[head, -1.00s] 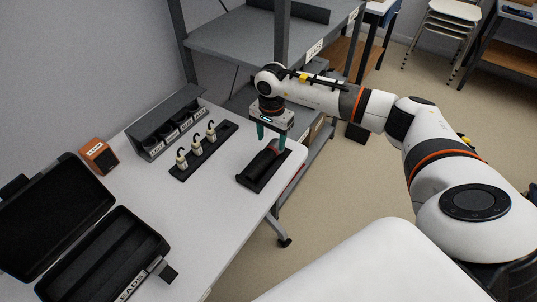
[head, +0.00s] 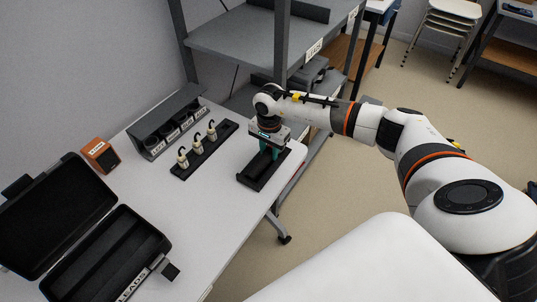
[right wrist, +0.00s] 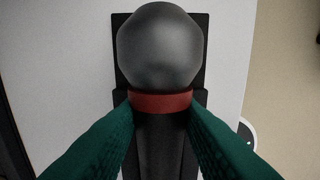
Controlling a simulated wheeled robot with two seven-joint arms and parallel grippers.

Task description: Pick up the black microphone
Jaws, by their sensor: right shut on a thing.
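The black microphone (right wrist: 160,138) shows in the right wrist view with a grey ball head and a red band. It lies along a black cradle (head: 249,179) near the table's right edge; I cannot tell whether it is lifted clear. My right gripper (head: 270,152) is over the cradle, pointing down. Its green fingers (right wrist: 160,118) are on both sides of the microphone's body just below the red band, shut on it. In the head view the microphone is mostly hidden by the gripper. My left gripper is not in view.
A black strip with several small plugs (head: 197,149) stands left of the cradle, before a grey labelled bin rack (head: 168,124). An orange box (head: 100,155) and an open black case (head: 103,262) are farther left. A grey shelf unit (head: 235,45) rises behind the table.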

